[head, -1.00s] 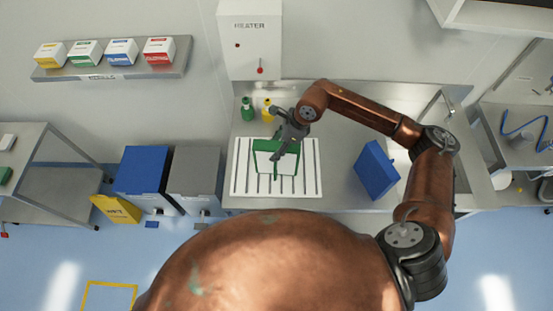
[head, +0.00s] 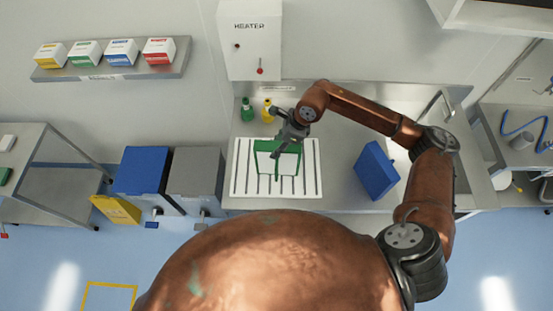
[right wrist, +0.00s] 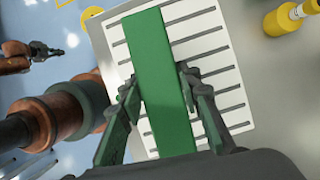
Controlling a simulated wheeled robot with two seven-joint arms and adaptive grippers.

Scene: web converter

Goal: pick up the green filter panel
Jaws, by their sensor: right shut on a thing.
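The green filter panel (head: 264,160) has a green frame and a pale face. It is over the white slotted rack (head: 308,184) on the steel bench. My right gripper (head: 284,148) reaches it from above and hides part of it. In the right wrist view, the long green edge of the panel (right wrist: 158,75) runs between the two fingers of my right gripper (right wrist: 158,82), which are shut on it. I cannot tell whether its lower edge touches the rack. A dark gripper on a copper arm, apparently my left gripper (right wrist: 50,50), shows small at the left there, its jaws unclear.
A blue panel (head: 377,171) leans on the bench to the right. A green bottle (head: 247,109) and a yellow bottle (head: 267,111) stand behind the rack, below the heater box (head: 254,45). Blue (head: 143,170) and grey (head: 196,173) bins stand left of the bench.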

